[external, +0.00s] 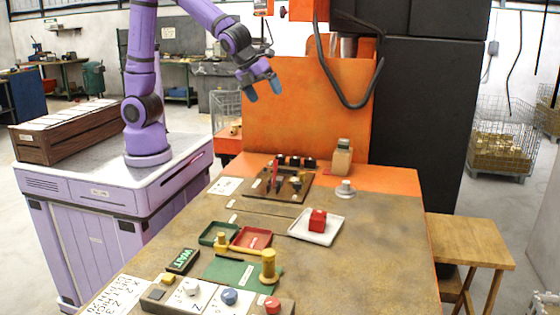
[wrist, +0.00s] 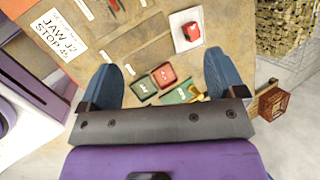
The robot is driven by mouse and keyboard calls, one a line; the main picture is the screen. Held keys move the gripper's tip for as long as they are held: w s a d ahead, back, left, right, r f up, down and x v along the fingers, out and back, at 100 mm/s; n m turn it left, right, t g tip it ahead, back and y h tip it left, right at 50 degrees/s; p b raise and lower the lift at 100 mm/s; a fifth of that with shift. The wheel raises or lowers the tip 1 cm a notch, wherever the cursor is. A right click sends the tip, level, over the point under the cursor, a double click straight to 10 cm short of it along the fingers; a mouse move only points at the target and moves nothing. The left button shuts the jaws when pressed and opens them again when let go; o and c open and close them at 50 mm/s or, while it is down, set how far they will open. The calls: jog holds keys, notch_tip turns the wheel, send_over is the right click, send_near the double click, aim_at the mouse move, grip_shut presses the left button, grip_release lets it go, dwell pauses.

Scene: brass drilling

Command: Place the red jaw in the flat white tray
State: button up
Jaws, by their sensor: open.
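The red jaw (external: 318,219) is a small red block resting in the flat white tray (external: 301,230) on the right half of the table. In the wrist view the red jaw (wrist: 192,31) sits on the white tray (wrist: 179,41) near the top. My gripper (external: 264,92) is raised above the far left part of the table, well apart from the jaw and tray. In the wrist view the blue fingers of my gripper (wrist: 160,80) are spread wide with nothing between them.
A green tray (external: 207,238) and a red tray (external: 266,239) lie left of the white tray. A brown tool board (external: 262,193) is behind. Yellow brass parts (external: 268,262) stand on a green mat (external: 225,272). A wooden stool (external: 470,238) is at the right. The table's right side is clear.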

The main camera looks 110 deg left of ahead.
jog(key=s+a+r+n, duration=0.1)
jog(key=s+r+n, duration=0.1)
jog(key=s+n, duration=0.5)
jog(key=s+a+r+n+h, duration=0.1)
jog(key=s+n, duration=0.5)
jog(key=s, duration=0.7)
jog(key=s+a+r+n+h, duration=0.1)
jog(key=s+a+r+n, duration=0.2)
jog(key=s+n, duration=0.4)
jog(key=s+r, duration=0.1)
jog(key=s, duration=0.2)
jog(key=shift+s+a+n, duration=0.15)
jog(key=shift+a+n, duration=0.1)
jog(key=shift+n, duration=0.05)
